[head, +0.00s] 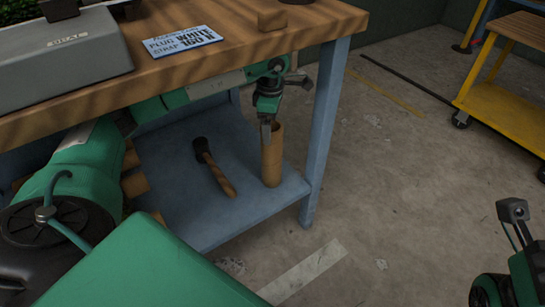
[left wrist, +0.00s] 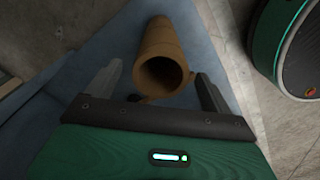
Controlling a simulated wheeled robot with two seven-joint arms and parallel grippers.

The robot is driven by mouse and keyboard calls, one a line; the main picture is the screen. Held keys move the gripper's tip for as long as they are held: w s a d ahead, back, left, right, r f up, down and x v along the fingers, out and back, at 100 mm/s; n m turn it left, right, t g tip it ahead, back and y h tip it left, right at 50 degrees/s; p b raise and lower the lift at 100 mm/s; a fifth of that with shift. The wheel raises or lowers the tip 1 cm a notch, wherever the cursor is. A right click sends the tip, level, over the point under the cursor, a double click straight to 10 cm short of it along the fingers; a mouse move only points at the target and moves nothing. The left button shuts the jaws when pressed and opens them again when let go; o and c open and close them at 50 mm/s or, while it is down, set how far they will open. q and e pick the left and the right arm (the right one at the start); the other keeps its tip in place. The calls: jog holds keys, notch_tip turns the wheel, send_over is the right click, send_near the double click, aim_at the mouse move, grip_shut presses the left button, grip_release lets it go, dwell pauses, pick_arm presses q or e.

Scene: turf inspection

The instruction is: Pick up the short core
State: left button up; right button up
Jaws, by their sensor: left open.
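A brown hollow cardboard core (head: 272,160) stands upright on the blue lower shelf (head: 235,210), near the shelf's right end. My left gripper (head: 267,125) reaches in under the worktop and points down at the core's top. In the left wrist view the core's open end (left wrist: 162,45) faces the camera. It lies between the two spread fingers of the left gripper (left wrist: 159,74), with a gap visible on each side. Other brown pieces (head: 134,185) lie at the shelf's left, partly hidden by my arm; I cannot tell their length.
A hammer-like tool with a wooden handle (head: 216,168) lies on the shelf left of the core. The wooden worktop (head: 240,50) overhangs the shelf, and a blue leg (head: 325,120) stands right of the core. A yellow cart (head: 505,110) stands farther right on open floor.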

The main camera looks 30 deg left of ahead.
aim_at(272, 156)
pick_arm(q)
notch_tip(272, 156, down, 5)
jog(key=shift+f+b, duration=0.2)
jog(key=shift+b, duration=0.9)
jog(key=c, duration=1.6)
jog(key=shift+o, duration=0.2)
jog(key=shift+r, duration=0.15)
